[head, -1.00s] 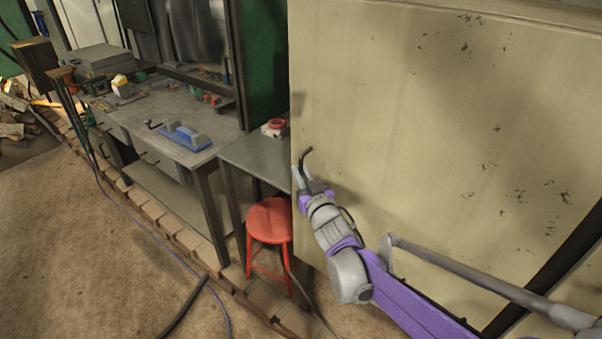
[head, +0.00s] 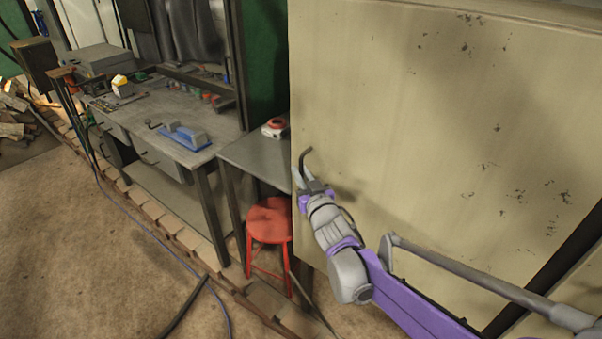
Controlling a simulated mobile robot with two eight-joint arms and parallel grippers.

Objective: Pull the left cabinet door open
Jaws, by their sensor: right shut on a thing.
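A large cream cabinet door (head: 410,110) with dark scuffs fills the right half of the head view. A dark bent handle (head: 305,157) stands out near its left edge. My right gripper (head: 303,175), on the purple and grey arm from the lower right, is shut on the handle. The gripper partly hides the lower part of the handle. Whether the door stands ajar I cannot tell. My left gripper is not in view.
A red stool (head: 269,220) stands just left of the gripper, below a small grey table (head: 255,157). A workbench (head: 170,120) with tools stands further left. Cables (head: 190,305) lie on the brown floor, which is otherwise open at lower left.

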